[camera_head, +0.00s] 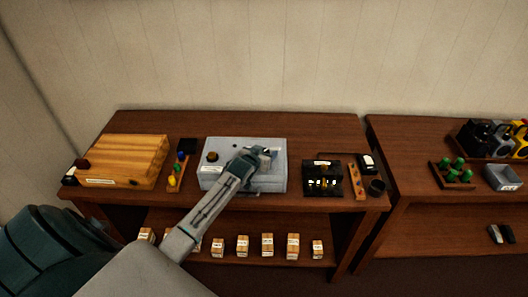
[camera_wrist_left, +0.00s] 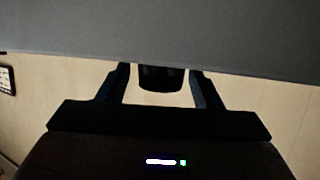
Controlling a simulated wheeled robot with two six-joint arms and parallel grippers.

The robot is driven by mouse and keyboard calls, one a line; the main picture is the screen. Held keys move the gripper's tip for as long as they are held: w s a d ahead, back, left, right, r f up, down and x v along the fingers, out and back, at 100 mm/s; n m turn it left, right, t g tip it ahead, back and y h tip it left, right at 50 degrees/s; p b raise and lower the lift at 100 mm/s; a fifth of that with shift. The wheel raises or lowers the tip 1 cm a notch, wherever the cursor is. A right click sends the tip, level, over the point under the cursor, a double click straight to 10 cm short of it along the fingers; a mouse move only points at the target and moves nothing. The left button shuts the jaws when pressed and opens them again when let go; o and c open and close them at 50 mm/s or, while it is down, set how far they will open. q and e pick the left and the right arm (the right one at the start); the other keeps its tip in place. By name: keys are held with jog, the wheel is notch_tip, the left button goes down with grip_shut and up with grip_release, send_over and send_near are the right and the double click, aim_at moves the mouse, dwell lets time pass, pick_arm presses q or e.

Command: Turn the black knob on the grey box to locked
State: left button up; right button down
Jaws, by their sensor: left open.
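The grey box (camera_head: 222,180) stands on the left table in the head view. A small dark round piece (camera_head: 212,157) sits on the left part of its top. My left gripper (camera_head: 262,152) is over the right part of the box. In the left wrist view, a black knob (camera_wrist_left: 160,78) juts from the grey surface (camera_wrist_left: 160,35) between the two open fingers of my left gripper (camera_wrist_left: 162,84). There is a gap on each side of it. In the head view my gripper hides this spot. I cannot read any lock marking. My right gripper is not in view.
A wooden box (camera_head: 130,158) and a strip with coloured knobs (camera_head: 178,170) stand left of the grey box. A black panel (camera_head: 322,180) stands to its right. Several small labelled blocks (camera_head: 267,244) line the lower shelf. A second table (camera_head: 420,165) is at the right.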

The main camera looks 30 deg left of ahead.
pick_arm(q)
jog(key=shift+c, duration=0.2)
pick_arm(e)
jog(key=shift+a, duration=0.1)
pick_arm(q)
jog(key=c, duration=0.9)
jog(key=shift+c, duration=0.2)
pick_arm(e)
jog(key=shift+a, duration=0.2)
